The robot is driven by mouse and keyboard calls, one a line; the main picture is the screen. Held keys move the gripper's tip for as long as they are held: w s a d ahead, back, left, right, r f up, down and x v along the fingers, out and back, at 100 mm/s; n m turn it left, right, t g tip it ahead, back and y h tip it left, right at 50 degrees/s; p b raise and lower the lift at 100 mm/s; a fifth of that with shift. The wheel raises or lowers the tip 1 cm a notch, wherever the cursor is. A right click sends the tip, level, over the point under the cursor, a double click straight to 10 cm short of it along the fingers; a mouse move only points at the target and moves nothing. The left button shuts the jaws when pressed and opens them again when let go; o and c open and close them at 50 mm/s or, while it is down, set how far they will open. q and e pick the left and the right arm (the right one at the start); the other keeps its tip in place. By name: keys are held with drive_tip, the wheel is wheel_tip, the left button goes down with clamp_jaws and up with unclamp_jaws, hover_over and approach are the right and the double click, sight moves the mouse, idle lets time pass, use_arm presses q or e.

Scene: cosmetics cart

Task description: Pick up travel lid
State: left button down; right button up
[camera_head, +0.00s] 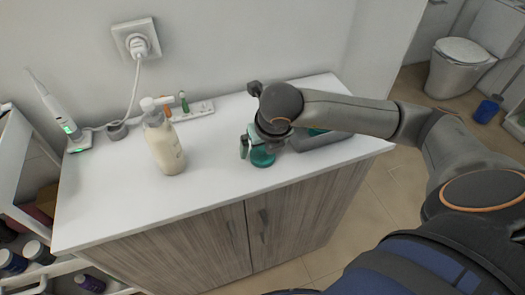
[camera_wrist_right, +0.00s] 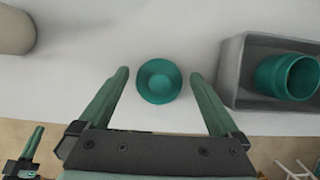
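The travel lid, a round teal piece, lies on the white counter in the head view (camera_head: 262,158), partly hidden by my right gripper. The lid also shows in the right wrist view (camera_wrist_right: 159,82), just beyond and between the fingertips. My right gripper (camera_wrist_right: 160,76) is open and empty, with one green finger on each side of the lid and apart from it. It points down at the counter in the head view (camera_head: 256,150). A part of what looks like my left gripper (camera_wrist_right: 30,150) shows at the lower left of the right wrist view; its opening is unclear.
A grey tray (camera_wrist_right: 233,75) holding a teal cup (camera_wrist_right: 288,77) stands right of the lid. A pump bottle (camera_head: 165,145) stands to the left. A power strip (camera_head: 193,110), a plug and an electric toothbrush (camera_head: 65,125) are along the wall. Counter between bottle and lid is clear.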

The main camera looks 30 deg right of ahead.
drive_tip(key=c, duration=1.1)
drive_tip(key=shift+c, duration=0.2)
